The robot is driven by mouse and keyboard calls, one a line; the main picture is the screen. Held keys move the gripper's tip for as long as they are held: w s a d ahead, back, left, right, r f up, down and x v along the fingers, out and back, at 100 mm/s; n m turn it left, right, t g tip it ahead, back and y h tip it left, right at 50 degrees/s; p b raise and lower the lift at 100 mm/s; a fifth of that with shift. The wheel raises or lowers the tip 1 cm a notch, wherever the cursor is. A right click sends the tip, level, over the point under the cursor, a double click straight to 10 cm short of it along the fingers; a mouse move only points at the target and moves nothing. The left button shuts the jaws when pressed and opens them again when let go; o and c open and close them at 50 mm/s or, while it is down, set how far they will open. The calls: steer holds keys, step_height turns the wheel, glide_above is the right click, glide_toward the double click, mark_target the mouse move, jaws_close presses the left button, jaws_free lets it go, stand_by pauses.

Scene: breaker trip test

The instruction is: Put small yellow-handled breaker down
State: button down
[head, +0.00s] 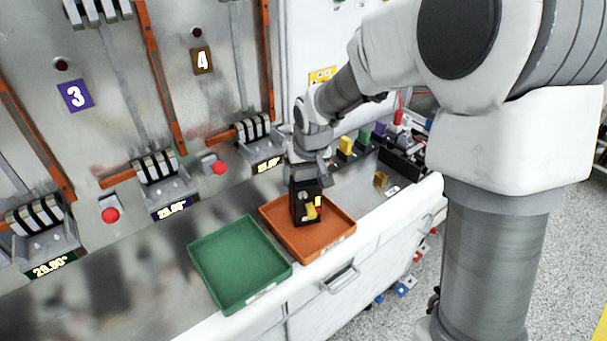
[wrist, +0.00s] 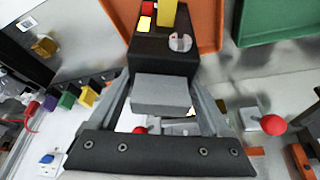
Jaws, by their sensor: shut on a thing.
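The small breaker (head: 299,207) is a black block with a yellow handle and a small red patch. My gripper (head: 307,181) is shut on its upper end and holds it upright over the orange tray (head: 340,236). In the wrist view, the black breaker (wrist: 160,55) sits between the fingers of my gripper (wrist: 163,85), its yellow handle pointing to the top edge. The orange tray (wrist: 207,20) shows beyond it. I cannot tell whether the breaker's lower end touches the tray floor.
An empty green tray (head: 240,262) lies left of the orange one on the steel bench. Red buttons (head: 111,215) and terminal blocks (head: 155,168) line the panel behind. Several coloured breakers (head: 346,146) stand at the back right.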

mark_target(309, 204)
steer(key=shift+f, duration=0.15)
jaws_free()
steer(key=shift+r, duration=0.45)
steer(key=v, duration=1.2)
steer(key=s+d+r, duration=0.1)
steer(key=s+d, duration=0.2)
steer(key=s, duration=0.4)
steer(key=s+d+m, duration=0.1)
steer(key=s+d, duration=0.2)
steer(key=s, duration=0.4)
steer(key=s+d+r+m+t+h, duration=0.1)
steer(key=s+d, duration=0.2)
steer(key=s, duration=0.5)
steer(key=shift+d+r+p, duration=0.2)
steer(key=shift+r+p, duration=0.1)
steer(key=shift+r, duration=0.05)
